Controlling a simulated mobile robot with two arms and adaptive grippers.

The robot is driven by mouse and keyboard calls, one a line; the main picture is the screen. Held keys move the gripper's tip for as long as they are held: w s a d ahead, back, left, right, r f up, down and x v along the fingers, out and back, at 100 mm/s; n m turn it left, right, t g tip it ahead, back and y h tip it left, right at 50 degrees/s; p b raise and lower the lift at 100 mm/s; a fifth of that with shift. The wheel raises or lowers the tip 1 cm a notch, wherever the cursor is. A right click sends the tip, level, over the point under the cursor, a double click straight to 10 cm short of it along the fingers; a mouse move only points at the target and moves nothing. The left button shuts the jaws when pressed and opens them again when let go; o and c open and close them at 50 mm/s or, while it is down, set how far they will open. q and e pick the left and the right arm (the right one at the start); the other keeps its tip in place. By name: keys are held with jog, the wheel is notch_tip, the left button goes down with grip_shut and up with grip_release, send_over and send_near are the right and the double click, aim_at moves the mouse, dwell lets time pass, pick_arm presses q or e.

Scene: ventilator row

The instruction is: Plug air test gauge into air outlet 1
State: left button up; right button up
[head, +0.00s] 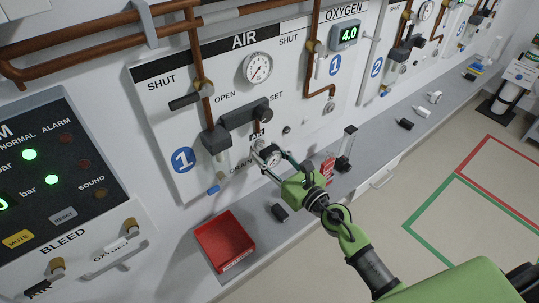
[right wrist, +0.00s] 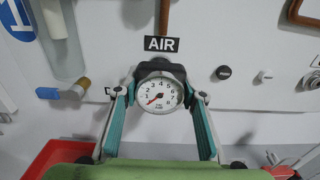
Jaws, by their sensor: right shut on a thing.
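The air test gauge (right wrist: 158,95) has a round white dial with a red needle pointing to the low end. It also shows in the head view (head: 270,157), between the fingers of my right gripper (head: 276,161). In the right wrist view the two teal fingers of the right gripper (right wrist: 160,108) are shut on the gauge's sides. The gauge faces me upright, just below the AIR label (right wrist: 161,44) on the white panel. A dark round part (right wrist: 160,72) shows behind its top. The gauge covers the outlet, so I cannot tell whether it is seated. My left gripper is out of view.
A red tray (head: 224,241) stands on the grey ledge below the panel. A small black block (head: 280,212) and a clear-bodied fitting (head: 346,148) are on the ledge nearby. A blue-tipped drain tube (head: 213,189) hangs left of the gauge.

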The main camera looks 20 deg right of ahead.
jog(key=shift+r, duration=0.1)
jog(key=o, duration=1.6)
jog(key=shift+c, duration=0.2)
jog(key=v, duration=1.2)
